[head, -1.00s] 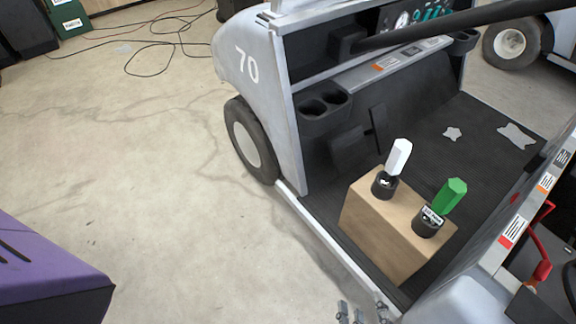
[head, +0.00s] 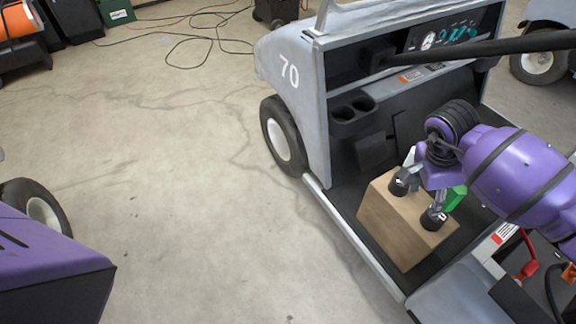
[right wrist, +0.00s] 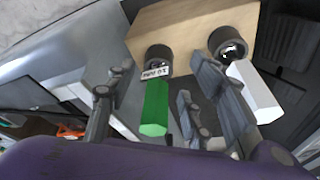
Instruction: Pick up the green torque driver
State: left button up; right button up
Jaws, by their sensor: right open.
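The green torque driver (head: 455,198) stands handle up on a tan block (head: 385,225) on the cart floor, largely hidden by my right gripper (head: 421,192) in the head view. In the right wrist view its green handle (right wrist: 154,108) and dark, labelled base (right wrist: 158,60) show clearly. My right gripper, also in the right wrist view (right wrist: 152,88), is open and empty. Its fingers appear on either side of the green handle; contact cannot be told. A white driver (right wrist: 252,90) stands beside it, close to one finger. My left gripper is not in view.
The grey cart (head: 300,110) surrounds the block, with a cup holder (head: 354,112) behind it. A black bar (head: 480,47) crosses above the cart. A red lever (head: 527,255) is at the right. Open concrete floor (head: 190,180) lies left of the cart.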

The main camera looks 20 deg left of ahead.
aim_at(449, 191)
jog(key=shift+t+h, duration=0.3)
jog(key=shift+h, duration=0.4)
jog(key=w+d+r, duration=0.2)
jog(key=d+r, duration=0.1)
jog(key=shift+w+r, duration=0.15)
jog(key=shift+r, duration=0.05)
jog(key=x, duration=0.2)
jog(key=shift+w+d+f, duration=0.1)
jog(key=shift+f, duration=0.15)
jog(key=x, duration=0.4)
jog(key=shift+s+d+f+b, duration=0.1)
jog(key=shift+s+d+b, duration=0.15)
jog(key=shift+b, duration=0.1)
jog(key=shift+w+d+f, duration=0.15)
jog(key=shift+f, duration=0.2)
jog(key=shift+c, duration=0.5)
grip_shut()
